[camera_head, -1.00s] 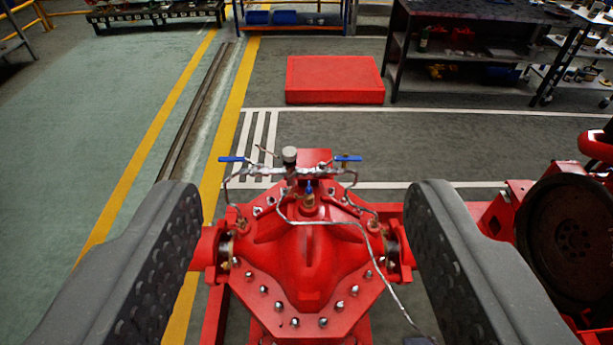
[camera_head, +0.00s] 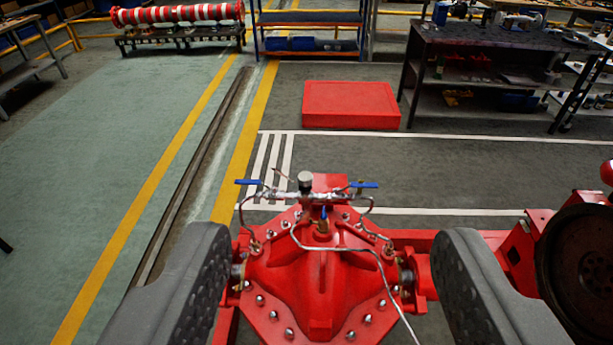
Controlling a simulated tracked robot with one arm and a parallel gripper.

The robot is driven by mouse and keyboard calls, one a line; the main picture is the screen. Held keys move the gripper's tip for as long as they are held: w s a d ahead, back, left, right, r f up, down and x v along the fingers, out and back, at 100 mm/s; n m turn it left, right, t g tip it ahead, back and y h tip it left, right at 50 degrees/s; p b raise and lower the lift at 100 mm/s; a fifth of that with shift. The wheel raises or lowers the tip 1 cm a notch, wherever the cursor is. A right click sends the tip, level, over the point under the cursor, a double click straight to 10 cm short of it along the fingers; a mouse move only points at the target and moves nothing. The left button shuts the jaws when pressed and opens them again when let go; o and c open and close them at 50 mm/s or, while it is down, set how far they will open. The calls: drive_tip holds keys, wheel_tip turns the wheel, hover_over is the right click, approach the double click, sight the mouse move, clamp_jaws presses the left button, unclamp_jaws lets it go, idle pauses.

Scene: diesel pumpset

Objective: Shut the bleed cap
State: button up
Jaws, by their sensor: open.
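The red pump casing (camera_head: 318,275) stands upright in the lower middle of the head view. On top are thin metal pipes, a grey round fitting (camera_head: 305,181), a left blue lever (camera_head: 248,182) and a right blue lever (camera_head: 363,185). A small brass fitting with a blue top (camera_head: 323,222) stands at the casing's top centre. I cannot tell for sure which of these parts is the bleed cap. My gripper (camera_head: 335,265) is open and empty, its dark padded fingers wide apart on either side of the casing in the picture. Neither finger visibly touches the small fittings.
A dark round wheel (camera_head: 580,265) on the red machine is at the right. A red block (camera_head: 351,104) lies on the floor behind. A dark workbench (camera_head: 490,75) stands at the back right. The green floor (camera_head: 90,170) at the left is clear.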

sight(307, 181)
drive_tip(key=w+d+f+t+b, duration=0.1)
drive_tip(key=w+d+f+b, duration=0.1)
drive_tip(key=w+f, duration=0.55)
drive_tip(key=w+d+f+h+b, duration=0.15)
drive_tip(key=w+f, duration=0.25)
drive_tip(key=w, duration=0.6)
drive_tip(key=w+d+f+t+b, duration=0.1)
drive_tip(key=w+f+b, duration=0.2)
drive_tip(key=w+f, duration=0.35)
drive_tip(key=w+a+f+n+y+b, duration=0.1)
drive_tip(key=w+a+f+y+b, duration=0.1)
drive_tip(key=w+f, duration=0.5)
drive_tip(key=w+a+f+n+y+b, duration=0.1)
drive_tip(key=w+f+y+b, duration=0.15)
drive_tip(key=f, duration=0.85)
drive_tip(key=w+a+f+n+y+b, duration=0.1)
drive_tip(key=w+a+f+y, duration=0.1)
drive_tip(key=w+f, duration=0.55)
drive_tip(key=shift+f+x, duration=0.15)
drive_tip(key=shift+x, duration=0.85)
drive_tip(key=shift+f+x, duration=0.15)
drive_tip(key=shift+x, duration=0.85)
drive_tip(key=shift+f+x, duration=0.2)
drive_tip(key=shift+x, duration=0.8)
drive_tip(key=shift+p+x, duration=1.3)
drive_tip(key=shift+x, duration=0.5)
drive_tip(key=shift+w+a+r+p, duration=0.15)
drive_tip(key=shift+w+a+p, duration=0.1)
drive_tip(key=shift+w+p, duration=0.85)
drive_tip(key=shift+p, duration=0.25)
